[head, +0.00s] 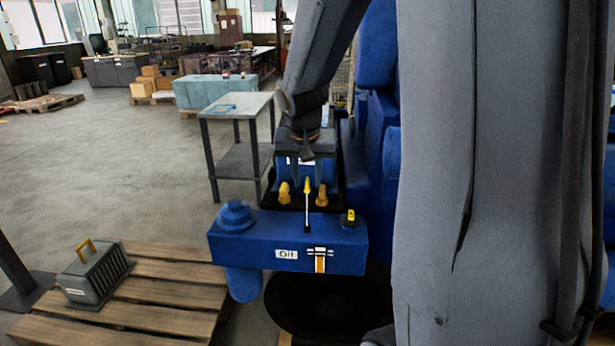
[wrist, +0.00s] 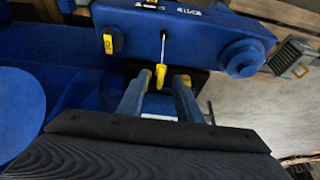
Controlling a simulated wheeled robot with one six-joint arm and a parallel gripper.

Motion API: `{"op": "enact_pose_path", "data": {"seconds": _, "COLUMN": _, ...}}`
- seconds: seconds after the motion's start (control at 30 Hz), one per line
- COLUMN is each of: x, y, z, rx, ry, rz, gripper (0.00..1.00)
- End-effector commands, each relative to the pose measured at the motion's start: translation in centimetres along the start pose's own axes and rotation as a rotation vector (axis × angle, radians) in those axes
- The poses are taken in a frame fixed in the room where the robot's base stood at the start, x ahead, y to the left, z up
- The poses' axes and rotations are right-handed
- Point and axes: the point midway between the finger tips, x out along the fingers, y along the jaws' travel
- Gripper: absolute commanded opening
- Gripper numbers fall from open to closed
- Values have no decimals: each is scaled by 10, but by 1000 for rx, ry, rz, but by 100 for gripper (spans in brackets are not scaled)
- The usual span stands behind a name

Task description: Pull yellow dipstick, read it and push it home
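The dipstick has a yellow handle (head: 307,187) and a pale thin rod that runs down to a dark collar on top of the blue tank (head: 232,248) marked Oil. A length of bare rod shows between handle and collar. In the wrist view the handle (wrist: 160,77) lies between the fingertips, with the rod leading to the tank. My gripper (head: 303,194), with yellow fingertips, is open around the handle. Gaps show on both sides of it in the head view. Any level mark on the rod is too small to read.
A black-and-yellow cap (head: 350,218) sits on the tank's right end, and a round blue cap (head: 235,214) on its left. An orange gauge strip (head: 320,263) is on its front. A pallet (head: 150,318) with a grey case (head: 95,277) stands at lower left; a grey table (head: 235,105) stands behind.

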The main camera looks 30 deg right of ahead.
Motion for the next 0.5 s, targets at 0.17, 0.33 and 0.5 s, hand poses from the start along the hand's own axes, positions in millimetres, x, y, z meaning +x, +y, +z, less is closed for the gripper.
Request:
{"op": "enact_pose_path", "data": {"seconds": 0.17, "x": 5, "y": 0, "z": 0, "rx": 0, "ry": -1, "rz": 0, "gripper": 32}}
{"op": "enact_pose_path", "data": {"seconds": 0.33, "x": 5, "y": 0, "z": 0, "rx": 0, "ry": 0, "rz": 0, "gripper": 32}}
{"op": "enact_pose_path", "data": {"seconds": 0.5, "x": 4, "y": 0, "z": 0, "rx": 0, "ry": 0, "rz": 0, "gripper": 7}}
